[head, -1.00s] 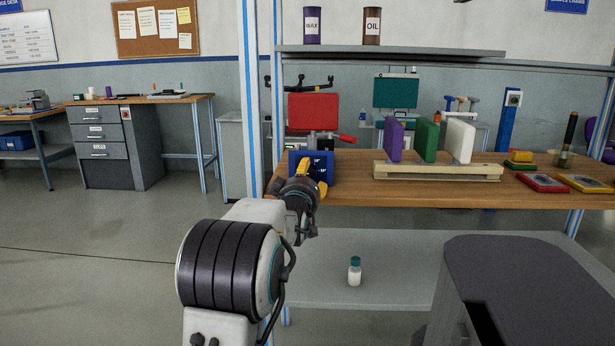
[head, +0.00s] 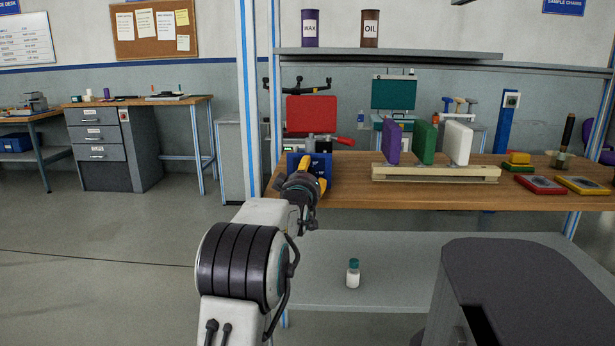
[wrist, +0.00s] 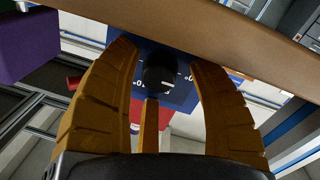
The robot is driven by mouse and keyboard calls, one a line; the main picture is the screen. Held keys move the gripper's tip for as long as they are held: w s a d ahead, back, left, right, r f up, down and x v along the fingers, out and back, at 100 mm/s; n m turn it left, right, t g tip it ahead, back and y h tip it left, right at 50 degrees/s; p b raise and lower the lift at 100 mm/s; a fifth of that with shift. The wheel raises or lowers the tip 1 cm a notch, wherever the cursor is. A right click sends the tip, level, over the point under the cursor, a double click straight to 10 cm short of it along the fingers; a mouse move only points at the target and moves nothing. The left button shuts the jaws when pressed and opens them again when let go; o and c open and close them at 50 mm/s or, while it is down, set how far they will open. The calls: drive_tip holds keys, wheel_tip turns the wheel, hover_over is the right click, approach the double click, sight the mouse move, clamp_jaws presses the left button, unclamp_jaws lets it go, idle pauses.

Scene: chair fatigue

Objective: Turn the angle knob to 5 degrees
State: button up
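A black round knob (wrist: 160,73) with a white pointer line is on a blue panel (wrist: 178,97) in the wrist view. White marks flank the knob, too small to read surely. My gripper (wrist: 158,58) is open, with one orange finger to each side of the knob and visible gaps between. A narrow orange piece rises between the fingers, below the knob in the picture. In the head view the blue panel (head: 293,161) stands at the left end of the wooden bench, partly hidden by my gripper (head: 314,171); the knob is hidden there.
The wooden bench (head: 340,190) carries a cream rack (head: 435,174) with purple, green and white pads to the right. A red panel (head: 311,110) and a red-handled clamp (head: 345,141) are behind. A blue-striped post (head: 248,110) stands left. A bottle (head: 353,273) is on the lower shelf.

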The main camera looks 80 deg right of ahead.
clamp_jaws()
drive_tip(key=shift+r, duration=0.1)
